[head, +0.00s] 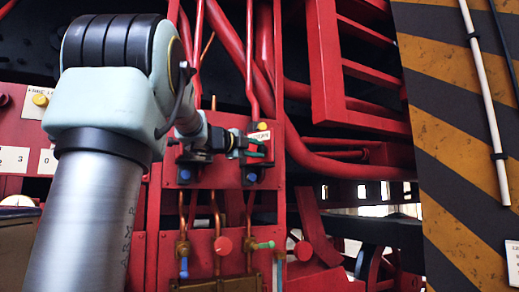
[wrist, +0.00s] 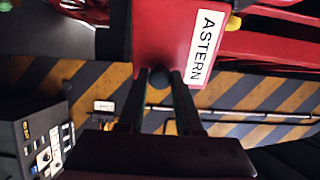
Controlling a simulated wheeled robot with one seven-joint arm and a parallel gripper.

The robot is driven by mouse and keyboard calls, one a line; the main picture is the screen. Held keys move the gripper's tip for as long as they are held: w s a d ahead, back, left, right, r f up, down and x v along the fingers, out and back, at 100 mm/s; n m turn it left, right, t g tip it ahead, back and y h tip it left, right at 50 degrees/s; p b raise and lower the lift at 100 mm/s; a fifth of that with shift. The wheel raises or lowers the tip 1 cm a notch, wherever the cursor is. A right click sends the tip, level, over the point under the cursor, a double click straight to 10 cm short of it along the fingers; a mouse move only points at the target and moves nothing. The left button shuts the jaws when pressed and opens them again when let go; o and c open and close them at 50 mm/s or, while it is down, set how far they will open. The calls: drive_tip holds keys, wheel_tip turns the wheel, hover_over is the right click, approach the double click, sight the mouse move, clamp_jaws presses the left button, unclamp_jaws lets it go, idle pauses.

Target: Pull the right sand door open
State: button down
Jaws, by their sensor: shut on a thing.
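The right sand door appears to be the red plate (wrist: 158,35) with a white ASTERN label (wrist: 207,47) in the wrist view. The label also shows in the head view (head: 258,137), right of my gripper (head: 250,146). In the wrist view my gripper (wrist: 161,82) has its two dark fingers on either side of a dark round knob (wrist: 160,77) at the plate's edge, shut on it. My wrist and fingers hide part of the door in the head view. I cannot tell how far the door stands open.
Red pipes (head: 232,40) run above the panel. A yellow-and-black striped wall (head: 450,150) with a white rod (head: 485,100) stands to the right. A dark control box (wrist: 35,135) shows at lower left in the wrist view.

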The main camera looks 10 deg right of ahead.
drive_tip(key=shift+a+f, duration=0.1)
drive_tip(key=c, duration=0.6)
unclamp_jaws()
